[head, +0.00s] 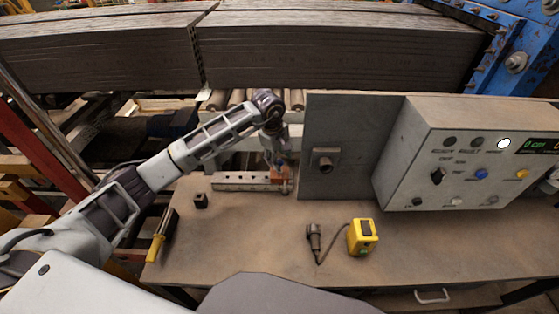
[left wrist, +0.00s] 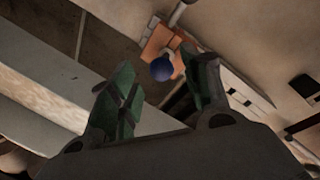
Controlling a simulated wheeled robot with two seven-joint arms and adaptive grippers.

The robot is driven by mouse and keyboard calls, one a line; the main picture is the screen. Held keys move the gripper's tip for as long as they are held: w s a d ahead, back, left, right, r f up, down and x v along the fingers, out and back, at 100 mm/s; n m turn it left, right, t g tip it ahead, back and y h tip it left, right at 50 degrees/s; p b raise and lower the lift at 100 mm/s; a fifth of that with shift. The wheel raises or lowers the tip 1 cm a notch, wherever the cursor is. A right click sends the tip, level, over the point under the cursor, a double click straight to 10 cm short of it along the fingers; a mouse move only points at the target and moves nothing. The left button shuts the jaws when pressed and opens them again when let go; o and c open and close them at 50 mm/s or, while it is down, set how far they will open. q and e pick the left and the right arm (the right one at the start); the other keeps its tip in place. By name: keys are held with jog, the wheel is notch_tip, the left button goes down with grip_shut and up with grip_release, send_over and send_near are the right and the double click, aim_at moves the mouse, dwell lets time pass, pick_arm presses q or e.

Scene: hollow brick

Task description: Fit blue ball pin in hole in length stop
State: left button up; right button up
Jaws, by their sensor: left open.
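The length stop is a pale metal bar with holes (head: 238,181), lying on the bench with an orange block (head: 279,176) at its right end. In the left wrist view the bar (left wrist: 234,88) and orange block (left wrist: 160,41) lie beyond the fingers. The blue ball pin (left wrist: 161,69) shows its round head at the orange block; its shaft is hidden, so I cannot tell how it sits in a hole. My left gripper (head: 279,150) points down above the block. Its green-padded fingers are open, one on each side of the ball in the picture, with visible gaps. My right gripper is not in view.
An upright metal plate (head: 340,170) and the control box (head: 465,155) stand right of the stop. A small black block (head: 201,201), a yellow-handled tool (head: 157,243), a dark-handled tool (head: 314,238) and a yellow device (head: 361,236) lie on the bench.

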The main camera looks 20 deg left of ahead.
pick_arm(q)
notch_tip(320, 180, up, 9)
jog(key=s, duration=0.1)
jog(key=shift+s+a, duration=0.3)
jog(key=shift+a, duration=0.1)
jog(key=shift+r, duration=0.1)
dwell(1.0)
